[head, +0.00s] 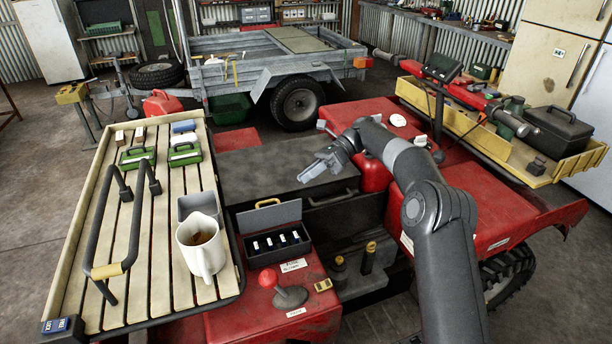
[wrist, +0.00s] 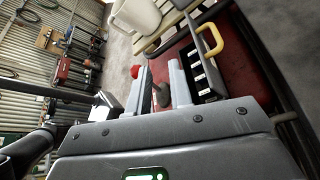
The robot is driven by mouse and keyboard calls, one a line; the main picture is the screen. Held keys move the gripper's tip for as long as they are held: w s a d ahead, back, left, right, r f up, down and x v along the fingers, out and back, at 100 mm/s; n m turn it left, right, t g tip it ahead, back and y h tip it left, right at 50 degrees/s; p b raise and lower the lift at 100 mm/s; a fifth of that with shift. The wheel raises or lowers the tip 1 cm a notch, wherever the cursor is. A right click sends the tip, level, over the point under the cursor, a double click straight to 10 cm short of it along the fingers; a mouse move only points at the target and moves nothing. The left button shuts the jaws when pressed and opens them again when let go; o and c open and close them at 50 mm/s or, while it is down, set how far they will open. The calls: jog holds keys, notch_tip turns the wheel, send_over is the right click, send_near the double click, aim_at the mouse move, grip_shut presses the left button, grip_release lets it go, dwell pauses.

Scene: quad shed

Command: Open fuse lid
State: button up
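The fuse box (head: 277,256) is a black box on the red bodywork in the head view, with several white fuses in a row. Its grey lid (head: 263,219) stands raised at the box's far side, with a tan handle (head: 267,202) along its top edge. The box's fuses are exposed. In the wrist view the fuse box (wrist: 208,78) lies just right of the fingers, with a yellow handle (wrist: 213,40) beside it. My gripper (head: 312,170) is open and empty, above and beyond the box to its right; its fingers (wrist: 163,78) are apart in the wrist view.
A red-knobbed lever (head: 268,279) stands just in front of the fuse box. A white mug (head: 202,247) and a dark bar (head: 130,215) with a yellow grip are on the slatted rack (head: 160,210) at left.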

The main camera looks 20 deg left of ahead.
aim_at(269, 212)
jog(key=shift+o, duration=0.8)
jog(key=shift+s+a, duration=0.1)
jog(key=shift+a, duration=0.1)
jog(key=shift+o, duration=0.4)
jog(key=s+a+t+h, duration=0.1)
jog(key=a, duration=0.1)
jog(key=s+a+f+n+t+h, duration=0.1)
jog(key=a+t+h, duration=0.1)
jog(key=s+a+t+h, duration=0.1)
jog(key=a+t, duration=0.1)
jog(key=shift+s+a+f+n+h, duration=0.15)
jog(key=shift+s+f+n+h, duration=0.15)
jog(key=shift+n, duration=0.1)
jog(key=a+r+n+t+h, duration=0.2)
jog(key=a+r+t+h, duration=0.15)
jog(key=a+t, duration=0.2)
jog(key=shift+t+y, duration=0.35)
jog(key=shift+t, duration=0.1)
jog(key=f, duration=1)
jog(key=shift+s+d+f, duration=0.15)
jog(key=shift+d, duration=0.15)
grip_shut()
